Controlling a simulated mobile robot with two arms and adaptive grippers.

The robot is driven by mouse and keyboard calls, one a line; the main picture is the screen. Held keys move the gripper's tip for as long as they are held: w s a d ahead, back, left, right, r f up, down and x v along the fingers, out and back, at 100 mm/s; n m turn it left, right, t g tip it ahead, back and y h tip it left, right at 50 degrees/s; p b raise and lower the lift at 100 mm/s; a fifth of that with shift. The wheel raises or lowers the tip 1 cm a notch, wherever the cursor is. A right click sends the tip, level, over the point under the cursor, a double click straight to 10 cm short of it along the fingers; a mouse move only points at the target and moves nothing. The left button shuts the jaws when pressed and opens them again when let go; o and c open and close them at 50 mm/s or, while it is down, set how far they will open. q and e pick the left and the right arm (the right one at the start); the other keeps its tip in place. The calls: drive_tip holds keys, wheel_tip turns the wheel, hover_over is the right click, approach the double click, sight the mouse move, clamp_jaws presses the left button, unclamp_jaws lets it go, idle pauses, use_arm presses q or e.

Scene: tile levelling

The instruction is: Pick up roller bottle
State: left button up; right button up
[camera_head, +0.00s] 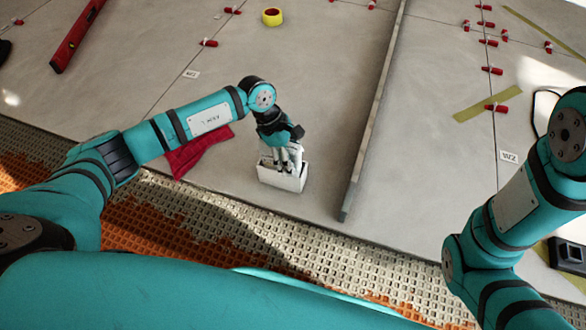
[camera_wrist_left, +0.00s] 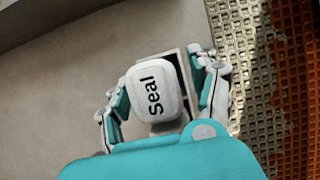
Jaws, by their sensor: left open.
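A white bottle with a rounded top marked "Seal" (camera_wrist_left: 153,92) shows in the left wrist view. It stands in or right beside a pale open-topped box (camera_head: 282,181), seen below my left gripper in the head view. My left gripper (camera_head: 287,160) points down over this box. In the left wrist view its two fingers are spread, one on each side of the bottle, with the fingers apart. I cannot tell whether either finger touches it. The bottle's lower part is hidden. My right arm shows at the right of the head view, but its gripper is out of view.
A red cloth (camera_head: 199,152) lies left of the box. A long metal straightedge (camera_head: 372,110) lies to its right. Bare notched adhesive (camera_head: 230,238) covers the near floor.

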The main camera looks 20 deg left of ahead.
use_arm(q)
drive_tip(key=shift+r, duration=0.1)
drive_tip(key=c, duration=1.2)
